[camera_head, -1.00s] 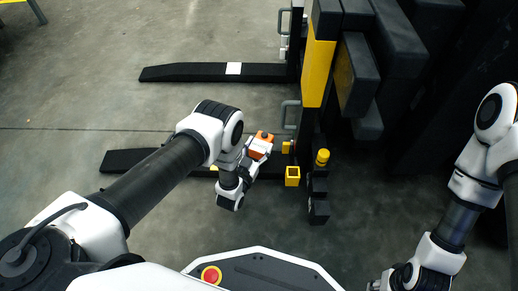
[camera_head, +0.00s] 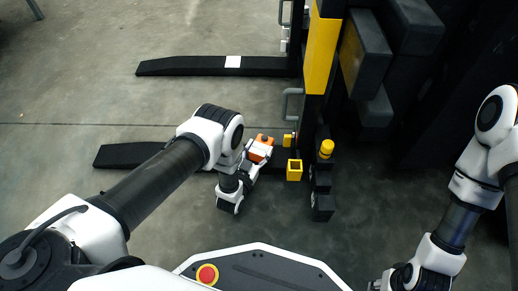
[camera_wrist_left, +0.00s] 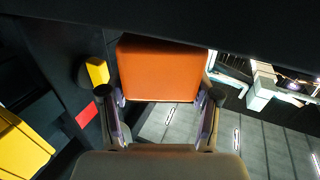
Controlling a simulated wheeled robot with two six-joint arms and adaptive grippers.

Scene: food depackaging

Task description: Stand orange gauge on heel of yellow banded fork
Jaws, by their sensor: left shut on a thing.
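The orange gauge (camera_head: 260,150) is a small orange block held in my left gripper (camera_head: 255,158), which is shut on it. In the left wrist view the gauge (camera_wrist_left: 158,70) sits between the two fingers, in front of a dark surface. The near black fork (camera_head: 128,155) lies low over the floor, its middle covered by my left arm.
The far fork (camera_head: 190,67) carries a white band (camera_head: 233,62). A yellow box (camera_head: 294,170) and a yellow-capped post (camera_head: 326,149) stand right of the heel. The mast (camera_head: 320,55) and dark blocks (camera_head: 360,60) rise behind. Floor between the forks is clear.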

